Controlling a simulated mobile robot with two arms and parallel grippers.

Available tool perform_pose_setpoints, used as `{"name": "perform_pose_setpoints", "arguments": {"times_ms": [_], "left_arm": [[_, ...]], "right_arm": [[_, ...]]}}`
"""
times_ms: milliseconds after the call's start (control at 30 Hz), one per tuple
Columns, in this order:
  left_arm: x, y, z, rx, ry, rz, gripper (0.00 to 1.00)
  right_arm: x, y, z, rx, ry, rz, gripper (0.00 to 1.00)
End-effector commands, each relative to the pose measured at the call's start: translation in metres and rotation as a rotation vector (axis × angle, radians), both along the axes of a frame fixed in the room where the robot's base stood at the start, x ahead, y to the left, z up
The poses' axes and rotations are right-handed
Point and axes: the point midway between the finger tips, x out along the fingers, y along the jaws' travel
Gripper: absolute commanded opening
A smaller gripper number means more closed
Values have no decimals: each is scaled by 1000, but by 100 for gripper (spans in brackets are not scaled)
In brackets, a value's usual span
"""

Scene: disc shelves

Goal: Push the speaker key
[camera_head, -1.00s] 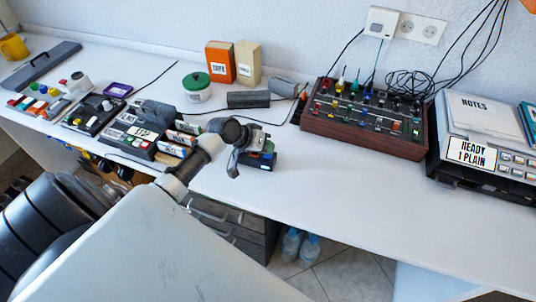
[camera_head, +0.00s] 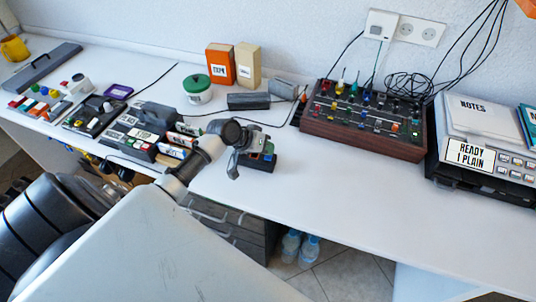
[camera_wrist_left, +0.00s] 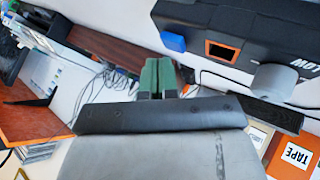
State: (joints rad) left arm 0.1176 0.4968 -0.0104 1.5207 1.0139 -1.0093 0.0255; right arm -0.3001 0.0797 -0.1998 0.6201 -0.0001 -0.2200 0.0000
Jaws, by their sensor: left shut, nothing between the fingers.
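In the left wrist view a dark box (camera_wrist_left: 265,25) carries a blue key (camera_wrist_left: 173,42), an orange-framed key (camera_wrist_left: 222,50) and lettering partly cut off. I cannot read which key is the speaker key. My right gripper is not in view.
Several keyed devices (camera_head: 150,130) stand left of my arm. A wood-sided mixer (camera_head: 365,143) and a silver unit marked READY (camera_head: 475,155) stand to the right. A green-lidded jar (camera_head: 197,90) and boxes (camera_head: 220,65) are behind. The front right desk top (camera_head: 400,205) is clear.

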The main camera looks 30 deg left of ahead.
Motion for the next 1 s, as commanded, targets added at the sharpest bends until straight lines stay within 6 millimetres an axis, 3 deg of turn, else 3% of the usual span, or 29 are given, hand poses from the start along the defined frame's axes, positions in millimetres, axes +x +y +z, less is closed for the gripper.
{"name": "perform_pose_setpoints", "arguments": {"times_ms": [467, 1000], "left_arm": [[0, 0, 8, 0, -1, 1, 0], [0, 0, 61, 0, -1, 1, 0]], "right_arm": [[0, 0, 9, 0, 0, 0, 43], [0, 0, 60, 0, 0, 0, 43]]}}
